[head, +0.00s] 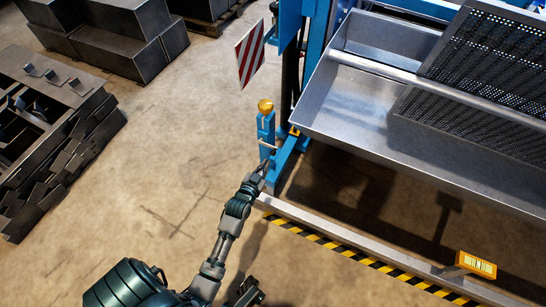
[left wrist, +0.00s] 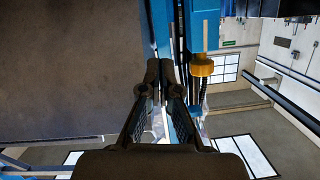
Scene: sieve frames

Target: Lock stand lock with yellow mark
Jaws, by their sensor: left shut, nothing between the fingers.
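The stand lock shows in the head view as a short blue post (head: 266,128) with a yellow-orange knob (head: 265,106) on top, beside the blue stand (head: 283,160). My left gripper (head: 264,167) is at the lower part of this post; its fingertips are small and dark there. In the left wrist view the left gripper (left wrist: 160,70) is shut and empty, with its fingertips close beside a blue upright. The yellow-orange knob (left wrist: 203,67) is to the right of the fingertips, apart from them. Whether the fingers touch the lock is unclear.
A grey metal trough (head: 340,110) with perforated screens (head: 485,50) fills the right. A floor rail (head: 350,240) with yellow-black stripes runs below it, near an orange box (head: 476,265). A striped sign (head: 250,53) hangs above the post. Dark metal blocks (head: 120,45) stand left; floor between is clear.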

